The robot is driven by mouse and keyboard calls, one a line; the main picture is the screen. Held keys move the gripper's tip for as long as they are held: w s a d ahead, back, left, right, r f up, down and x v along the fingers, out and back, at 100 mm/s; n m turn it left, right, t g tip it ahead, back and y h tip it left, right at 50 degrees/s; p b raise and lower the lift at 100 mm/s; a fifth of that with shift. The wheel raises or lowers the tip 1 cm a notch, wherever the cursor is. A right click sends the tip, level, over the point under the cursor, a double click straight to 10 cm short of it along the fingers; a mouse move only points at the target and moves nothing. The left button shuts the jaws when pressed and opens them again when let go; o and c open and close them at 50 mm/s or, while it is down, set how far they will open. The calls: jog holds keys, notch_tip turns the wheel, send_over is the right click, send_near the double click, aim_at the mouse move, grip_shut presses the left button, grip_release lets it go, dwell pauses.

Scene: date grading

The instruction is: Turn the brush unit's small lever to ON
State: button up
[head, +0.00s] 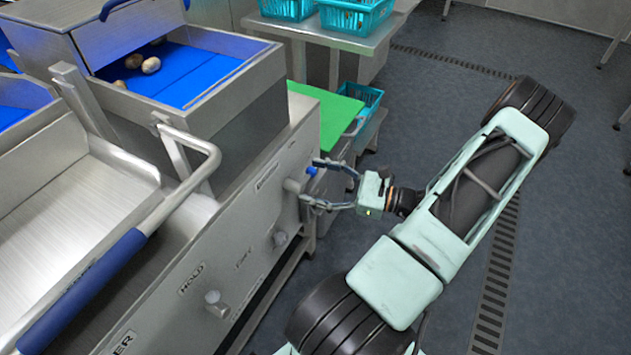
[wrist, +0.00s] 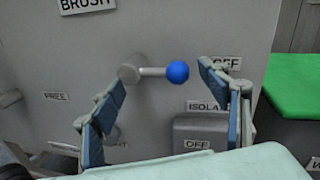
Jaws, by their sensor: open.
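The brush unit's small lever shows in the wrist view as a grey hub with a short pale rod and a blue ball knob (wrist: 177,72). The rod points right, toward a label (wrist: 228,62) that seems to read OFF and is partly hidden by a finger. The blue knob (head: 311,171) also shows in the head view, on the steel panel. My gripper (head: 312,183) is open at the panel, its fingers on either side of the lever. In the wrist view my gripper (wrist: 160,78) has the knob between its fingertips, nearer the right one, with no clear contact.
A BRUSH plate (wrist: 87,4) is above the lever. A grey box (wrist: 200,133) marked OFF sits below, under an ISOLATE label. Other knobs (head: 280,238) are along the panel. A blue-sleeved handle bar (head: 95,275) juts out in front. A green-topped stand (head: 322,117) is beyond.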

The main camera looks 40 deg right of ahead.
jog(key=shift+d+r, duration=0.1)
jog(key=c, duration=1.5)
